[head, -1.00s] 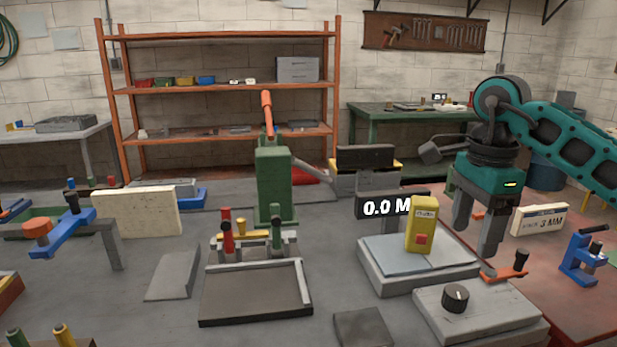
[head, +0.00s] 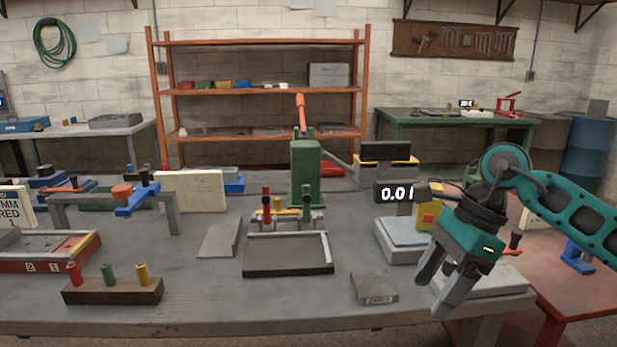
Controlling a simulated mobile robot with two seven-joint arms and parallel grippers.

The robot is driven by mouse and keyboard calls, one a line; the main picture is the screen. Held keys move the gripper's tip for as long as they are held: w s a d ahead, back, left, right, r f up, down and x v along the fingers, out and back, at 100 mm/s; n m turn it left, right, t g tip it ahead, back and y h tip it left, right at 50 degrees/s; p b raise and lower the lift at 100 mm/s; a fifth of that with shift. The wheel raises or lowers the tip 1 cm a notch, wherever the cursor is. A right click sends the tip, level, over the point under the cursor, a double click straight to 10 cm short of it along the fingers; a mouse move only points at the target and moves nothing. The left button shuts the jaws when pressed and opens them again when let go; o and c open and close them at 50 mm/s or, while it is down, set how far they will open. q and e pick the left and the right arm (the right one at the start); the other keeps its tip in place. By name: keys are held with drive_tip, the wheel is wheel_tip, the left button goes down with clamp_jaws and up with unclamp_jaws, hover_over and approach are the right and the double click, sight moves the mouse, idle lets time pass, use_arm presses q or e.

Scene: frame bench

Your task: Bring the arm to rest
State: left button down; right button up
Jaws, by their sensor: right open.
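My right gripper (head: 436,300) is on the right side of the head view, teal with grey fingers. Its arm comes in from the right edge. The fingers point down and to the left, apart, with nothing between them. The gripper appears in front of the right end of the bench (head: 210,310), and hides part of the grey scale (head: 395,245) and of the yellow block (head: 424,218). My left gripper is not in view.
A green press (head: 305,172) stands mid-bench behind a dark tray (head: 288,257). A small grey plate (head: 374,287) lies left of the right gripper. A wooden peg block (head: 110,291) is at the front left. A red table (head: 560,275) adjoins at the right.

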drive_tip(key=s+a+m+t+y+p, duration=0.1)
drive_tip(key=s+a+m+y, duration=0.2)
drive_tip(key=a+m+y, duration=0.35)
drive_tip(key=s+a+m+y, duration=0.35)
drive_tip(key=a+y, duration=0.45)
drive_tip(key=a, duration=0.3)
drive_tip(key=w+d+f+m+t+h, duration=0.1)
drive_tip(key=d+f+m+t+h, duration=0.25)
drive_tip(key=m+t, duration=0.45)
drive_tip(key=w+d+f+m+t+h+p, duration=0.1)
drive_tip(key=d+f+m+t+h, duration=0.3)
drive_tip(key=m, duration=0.9)
drive_tip(key=d+f+m+t+h, duration=0.3)
drive_tip(key=f+m+t+h, duration=0.15)
drive_tip(key=m, duration=0.55)
drive_tip(key=s+d+f+m+g+h, duration=0.2)
drive_tip(key=s+f+m, duration=0.3)
drive_tip(key=f, duration=0.3)
drive_tip(key=s+d+f+m+g+h, duration=0.3)
drive_tip(key=s+d+f+m, duration=0.1)
drive_tip(key=s+f, duration=0.3)
drive_tip(key=shift+s+f+m+g+p, duration=0.35)
drive_tip(key=shift+f+m, duration=0.2)
drive_tip(key=shift+m, duration=0.25)
drive_tip(key=shift+w+a, duration=0.1)
